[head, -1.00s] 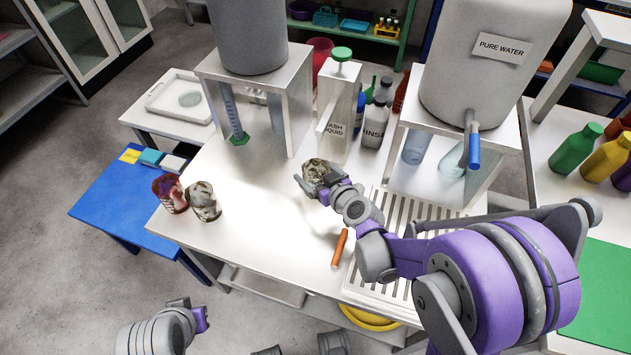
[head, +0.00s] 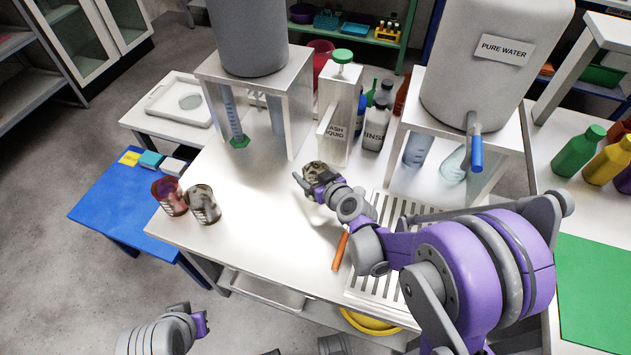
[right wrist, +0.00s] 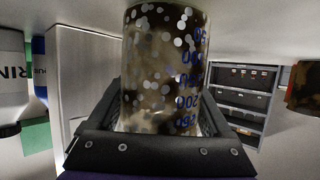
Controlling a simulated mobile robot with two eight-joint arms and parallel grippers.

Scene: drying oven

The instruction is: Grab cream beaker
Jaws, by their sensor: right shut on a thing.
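A speckled cream-and-brown beaker (head: 313,168) is at the middle of the white table in the head view. It fills the middle of the right wrist view (right wrist: 165,65), with blue markings on its side. My right gripper (head: 318,186) is shut on this beaker, with its fingers around it. I cannot tell whether the beaker touches the table. Two other beakers stand side by side at the table's left edge: a red-purple one (head: 168,198) and a mottled grey-cream one (head: 204,206). My left gripper (head: 201,322) is partly visible at the lower left, away from the table; its fingers are unclear.
A wash liquid dispenser (head: 340,115) and a rinse bottle (head: 375,128) stand behind the beaker. The pure water tank (head: 480,80) is on a stand at right. An orange stick (head: 340,251) lies near a slotted drain tray (head: 352,290). The table's left-middle is clear.

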